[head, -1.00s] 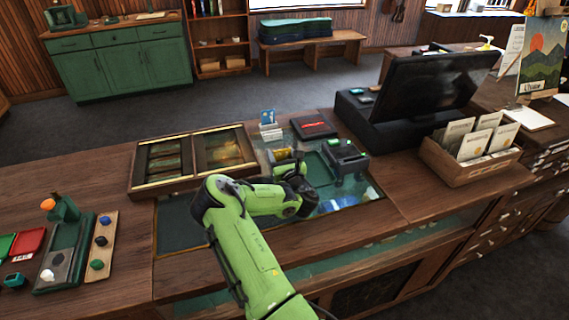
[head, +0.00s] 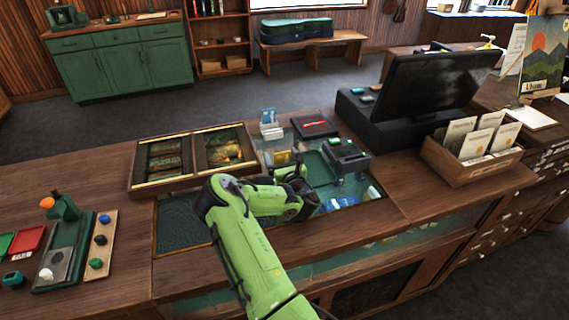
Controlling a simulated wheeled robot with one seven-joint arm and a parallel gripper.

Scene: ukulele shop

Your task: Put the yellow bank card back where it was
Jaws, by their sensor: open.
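A small yellow patch, which looks like the yellow bank card (head: 281,157), shows on the counter's glass inset, just behind and left of my gripper. I cannot tell whether it lies flat or leans on something. My gripper (head: 292,172) is open, low over the inset; its fingers are small and dark, and the wrist hides part of what is under them. A small white holder (head: 271,132) with a blue card (head: 267,115) stands behind the yellow patch. A green tray (head: 318,168) lies right of my gripper.
A dark card terminal (head: 347,155) stands right of the tray, with a dark flat box (head: 314,126) behind. A wooden display case (head: 192,184) is at left. A monitor (head: 435,88) and an envelope box (head: 470,165) stand at right. Bare wood lies along the front.

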